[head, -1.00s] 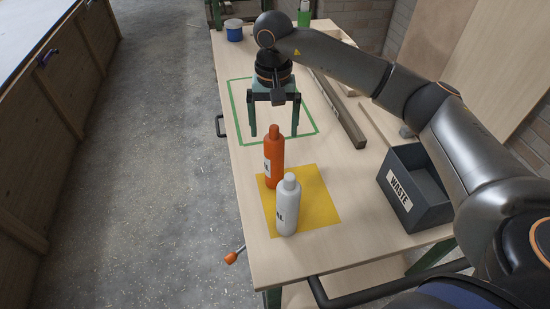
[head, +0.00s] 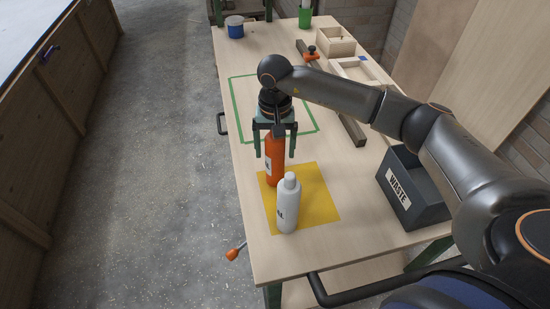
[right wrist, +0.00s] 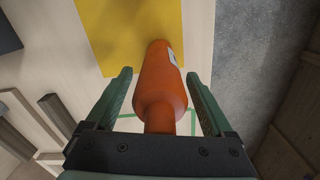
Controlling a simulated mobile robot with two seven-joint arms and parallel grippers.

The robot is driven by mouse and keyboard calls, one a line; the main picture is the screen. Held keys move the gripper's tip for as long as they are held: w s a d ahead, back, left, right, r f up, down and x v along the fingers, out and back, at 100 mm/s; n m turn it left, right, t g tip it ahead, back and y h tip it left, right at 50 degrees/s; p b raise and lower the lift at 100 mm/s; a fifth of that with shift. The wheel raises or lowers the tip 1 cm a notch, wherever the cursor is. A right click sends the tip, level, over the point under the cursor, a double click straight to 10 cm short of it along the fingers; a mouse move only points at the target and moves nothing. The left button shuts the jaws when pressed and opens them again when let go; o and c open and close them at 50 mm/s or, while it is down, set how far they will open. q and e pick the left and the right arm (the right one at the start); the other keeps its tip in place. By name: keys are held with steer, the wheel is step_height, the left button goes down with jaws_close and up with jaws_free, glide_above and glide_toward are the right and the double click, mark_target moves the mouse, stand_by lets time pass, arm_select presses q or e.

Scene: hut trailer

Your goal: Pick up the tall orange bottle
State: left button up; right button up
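The tall orange bottle (head: 274,165) stands upright at the far left part of the yellow square (head: 318,197) on the workbench. My right gripper (head: 275,155) is above and around its upper part, with one finger on each side. In the right wrist view the orange bottle (right wrist: 161,92) lies between the two open fingers (right wrist: 160,95), with a gap on both sides. Its cap is hidden behind the gripper in the head view. A white bottle (head: 288,208) stands just in front of it on the yellow square. My left gripper is not in view.
A dark waste bin (head: 412,190) stands at the right. A green outlined square (head: 237,108) lies behind the bottles. A long bar (head: 350,127), wooden boxes (head: 335,47), a blue tin (head: 234,30) and a green container (head: 305,18) are farther back.

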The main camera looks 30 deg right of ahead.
jaws_close()
stand_by(0.5)
steer(key=shift+r, duration=0.1)
